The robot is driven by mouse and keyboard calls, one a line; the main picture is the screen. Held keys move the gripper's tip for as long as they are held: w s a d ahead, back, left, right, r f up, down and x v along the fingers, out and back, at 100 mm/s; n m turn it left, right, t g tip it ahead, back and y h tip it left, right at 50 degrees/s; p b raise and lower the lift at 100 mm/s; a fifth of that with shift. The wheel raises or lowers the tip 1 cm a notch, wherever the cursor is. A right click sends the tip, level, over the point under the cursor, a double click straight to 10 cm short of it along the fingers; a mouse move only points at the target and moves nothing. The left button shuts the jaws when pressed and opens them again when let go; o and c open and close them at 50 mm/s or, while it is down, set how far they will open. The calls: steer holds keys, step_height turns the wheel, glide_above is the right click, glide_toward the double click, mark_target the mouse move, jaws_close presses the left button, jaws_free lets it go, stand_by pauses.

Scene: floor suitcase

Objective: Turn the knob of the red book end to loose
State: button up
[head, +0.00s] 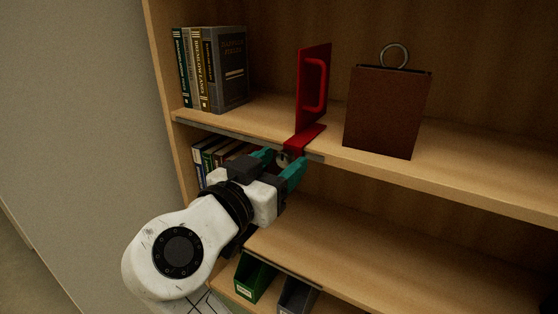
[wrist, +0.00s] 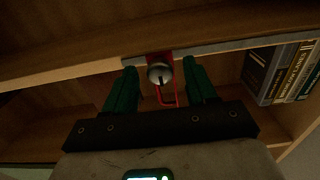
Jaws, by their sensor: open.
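The red book end (head: 312,88) stands upright on the upper shelf, with a red loop handle on its plate. Its red foot (head: 304,139) reaches over the shelf's front edge. Its silvery round knob (head: 283,159) sits below that edge, and also shows in the wrist view (wrist: 160,73). My gripper (head: 278,162) has green fingers and is open, with one finger on either side of the knob. In the wrist view (wrist: 160,82) gaps show between the knob and both fingers. The gripper partly hides the knob in the head view.
Several books (head: 228,69) stand at the upper shelf's left end. A brown box-like object with a ring (head: 387,111) stands right of the book end. More books (head: 208,156) are on the shelf below. Green (head: 254,277) and grey bins (head: 297,295) sit lower down. A grey rail (head: 225,134) runs along the upper shelf's edge.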

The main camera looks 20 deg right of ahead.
steer(key=shift+w+d, duration=0.15)
steer(key=shift+d, duration=0.05)
steer(key=shift+c, duration=0.5)
steer(key=c, duration=0.9)
steer(key=shift+c, duration=0.2)
